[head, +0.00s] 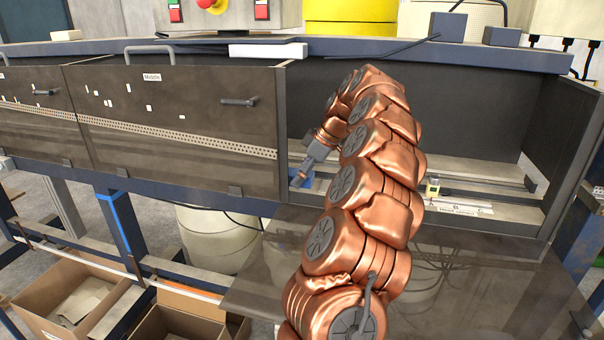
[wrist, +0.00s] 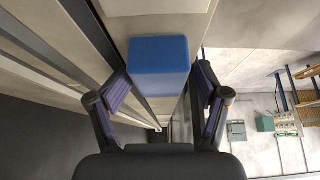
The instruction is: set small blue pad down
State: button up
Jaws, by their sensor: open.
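The small blue pad (wrist: 158,54) is a plain blue block, seen in the wrist view just ahead of my gripper (wrist: 162,84). My gripper's dark fingers are spread apart, one on each side of the pad's near end. The pad appears to sit against a pale ledge or plate; exact contact is hard to tell. In the head view my gripper (head: 304,172) reaches down inside the open bay at its left end. A bit of blue (head: 303,182) shows beside it, and my arm hides much of the bay.
Cardboard boxes (head: 75,300) stand below. A yellow drum (head: 350,15) is behind.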

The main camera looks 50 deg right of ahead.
jog(key=shift+p, duration=0.35)
jog(key=shift+d, duration=0.15)
jog(key=shift+b+v, duration=0.55)
jog(key=shift+v, duration=0.25)
jog(key=shift+b+v, duration=0.75)
jog(key=shift+v, duration=0.7)
jog(key=shift+a+v, duration=0.1)
jog(key=shift+v, duration=0.65)
jog(key=shift+a+v, duration=0.15)
jog(key=shift+v, duration=0.6)
jog(key=shift+r, duration=0.15)
